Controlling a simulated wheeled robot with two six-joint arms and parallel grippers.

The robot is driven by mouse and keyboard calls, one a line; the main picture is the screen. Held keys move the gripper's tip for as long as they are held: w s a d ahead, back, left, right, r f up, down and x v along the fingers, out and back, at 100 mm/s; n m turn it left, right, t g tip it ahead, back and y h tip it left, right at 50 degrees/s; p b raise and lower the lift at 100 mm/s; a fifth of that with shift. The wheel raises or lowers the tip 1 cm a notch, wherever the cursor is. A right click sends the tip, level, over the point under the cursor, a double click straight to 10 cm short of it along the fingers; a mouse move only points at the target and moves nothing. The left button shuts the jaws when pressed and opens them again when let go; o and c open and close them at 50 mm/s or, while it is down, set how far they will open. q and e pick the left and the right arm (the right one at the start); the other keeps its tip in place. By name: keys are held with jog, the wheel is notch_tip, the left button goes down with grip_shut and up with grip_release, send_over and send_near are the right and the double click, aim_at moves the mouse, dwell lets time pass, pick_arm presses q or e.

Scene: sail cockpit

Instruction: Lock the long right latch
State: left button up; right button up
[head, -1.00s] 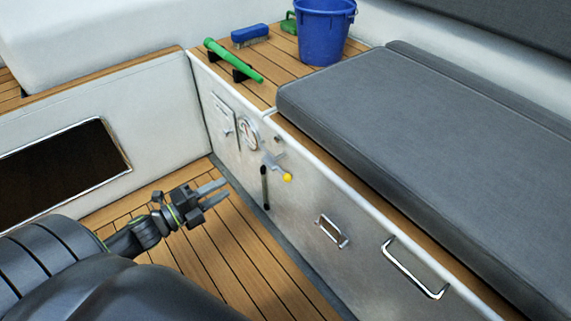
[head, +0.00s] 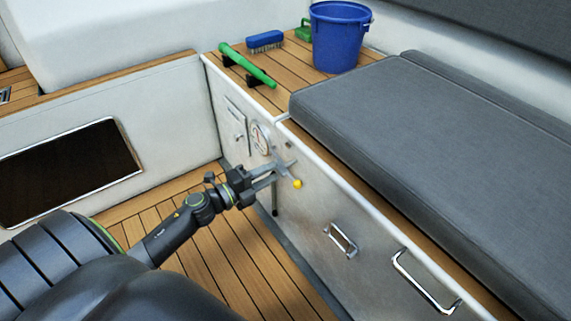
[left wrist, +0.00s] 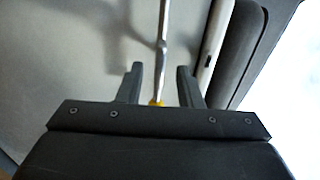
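A metal lever with a yellow knob (head: 297,184) is on the white locker front, below the wooden ledge. It is the latch-like part nearest my gripper; no label shows whether it is the long right latch. My left gripper (head: 273,174) is at this lever, its two fingers pointing right toward it. In the left wrist view the fingers (left wrist: 160,88) are apart, with the metal bar (left wrist: 163,35) and a bit of yellow between them. Gaps show on both sides of the bar. The right gripper is not in view.
The locker front also carries a round gauge (head: 260,138), a small chrome handle (head: 341,240) and a longer chrome handle (head: 424,282). A blue bucket (head: 338,38), blue brush (head: 265,41) and green tube (head: 246,66) are on the ledge. The wooden floor (head: 215,260) is clear.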

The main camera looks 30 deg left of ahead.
aim_at(276, 170)
pick_arm(q)
jog(key=x, duration=0.6)
jog(key=shift+s, duration=0.1)
grip_shut()
